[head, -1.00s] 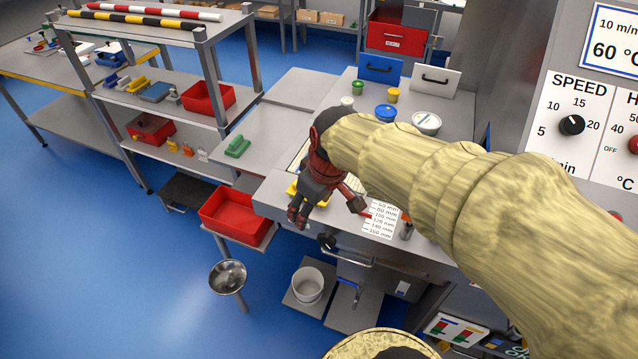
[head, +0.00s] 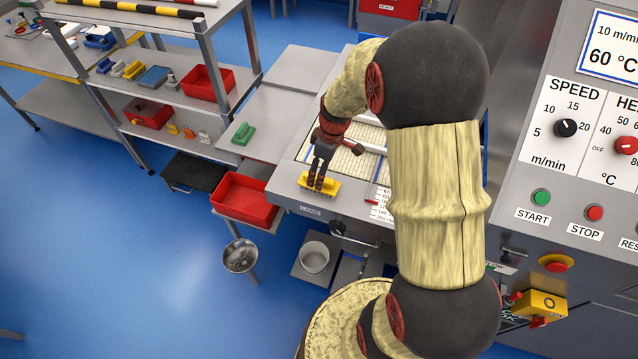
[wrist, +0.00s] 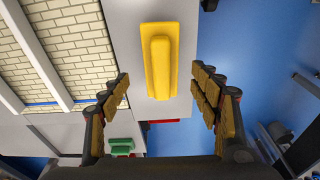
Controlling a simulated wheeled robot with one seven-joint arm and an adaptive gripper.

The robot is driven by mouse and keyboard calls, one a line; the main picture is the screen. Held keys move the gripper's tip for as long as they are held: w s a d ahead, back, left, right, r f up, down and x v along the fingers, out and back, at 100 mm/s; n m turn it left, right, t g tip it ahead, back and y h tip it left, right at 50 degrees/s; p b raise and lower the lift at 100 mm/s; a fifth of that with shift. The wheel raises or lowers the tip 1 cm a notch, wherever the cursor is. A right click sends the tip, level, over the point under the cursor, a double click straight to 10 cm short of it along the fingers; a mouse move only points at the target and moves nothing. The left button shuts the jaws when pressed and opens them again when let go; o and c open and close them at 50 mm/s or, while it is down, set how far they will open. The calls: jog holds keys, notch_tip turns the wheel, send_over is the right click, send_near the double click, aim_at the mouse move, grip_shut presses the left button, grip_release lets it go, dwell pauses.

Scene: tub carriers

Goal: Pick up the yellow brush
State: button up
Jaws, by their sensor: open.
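The yellow brush (head: 319,184) lies on the grey machine table near its front left edge. In the wrist view the yellow brush (wrist: 159,60) shows as a flat block with a raised handle, lengthwise in the picture, between and beyond the fingertips. My gripper (head: 318,180) is right over the brush in the head view and hides part of it. In the wrist view my gripper (wrist: 162,85) is open, with a finger on each side and nothing between the pads at the near end. I cannot tell whether a finger touches the brush.
A gridded bed (head: 345,160) with metal rails lies just behind the brush. A green brush (head: 243,133) stands on the side plate to the left. A red tub (head: 244,200) sits lower, left of the table edge. The control panel (head: 590,150) is at the right.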

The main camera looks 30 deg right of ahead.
jog(key=f, duration=0.4)
jog(key=shift+w+a+f, duration=0.15)
jog(key=shift+w+a, duration=0.1)
jog(key=shift+a, duration=0.05)
jog(key=shift+c, duration=1)
jog(key=c, duration=1.1)
